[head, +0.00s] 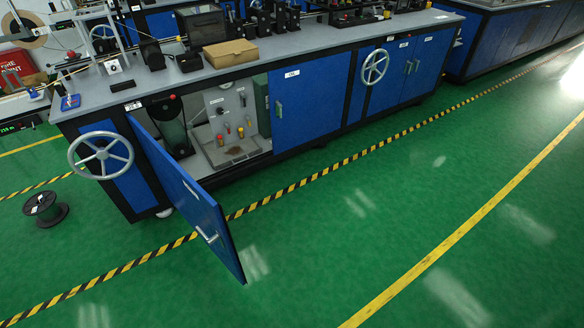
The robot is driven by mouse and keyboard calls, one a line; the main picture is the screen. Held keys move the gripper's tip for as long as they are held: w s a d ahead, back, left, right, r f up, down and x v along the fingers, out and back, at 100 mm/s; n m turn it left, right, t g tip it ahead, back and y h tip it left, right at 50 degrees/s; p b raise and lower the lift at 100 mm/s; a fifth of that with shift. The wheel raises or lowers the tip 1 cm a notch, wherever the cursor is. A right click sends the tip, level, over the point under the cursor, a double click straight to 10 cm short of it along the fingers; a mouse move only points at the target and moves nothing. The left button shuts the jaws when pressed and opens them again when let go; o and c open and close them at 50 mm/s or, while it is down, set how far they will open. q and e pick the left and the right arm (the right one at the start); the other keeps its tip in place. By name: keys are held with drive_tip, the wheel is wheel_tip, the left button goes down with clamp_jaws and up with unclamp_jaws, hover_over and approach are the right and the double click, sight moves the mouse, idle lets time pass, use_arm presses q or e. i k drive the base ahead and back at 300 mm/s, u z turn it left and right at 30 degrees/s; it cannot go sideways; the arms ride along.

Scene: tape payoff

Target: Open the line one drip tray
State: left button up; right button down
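A blue cabinet door (180,195) at the left of the long workbench stands swung out over the floor, with a silver handle (207,236) near its free edge. Behind it the compartment is open to view. A shallow grey tray (215,152) with a brown patch lies at the bottom of the compartment, below a pale panel (228,108) with red and yellow fittings. The door and the frame partly hide the compartment's left side. Neither of my grippers shows in the head view.
A silver handwheel (100,155) sticks out at the bench's left end, and another handwheel (375,67) is farther right. A closed blue door (298,103) adjoins the opening. A black spool (45,209) lies on the floor at left. The green floor in front is clear.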

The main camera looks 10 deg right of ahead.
sight(240, 151)
drive_tip(key=z, duration=0.9)
drive_tip(key=i, duration=1.85)
drive_tip(key=u, duration=0.4)
drive_tip(key=i, duration=1)
drive_tip(key=u, duration=1.15)
drive_tip(key=i, duration=0.55)
drive_tip(key=u, duration=0.35)
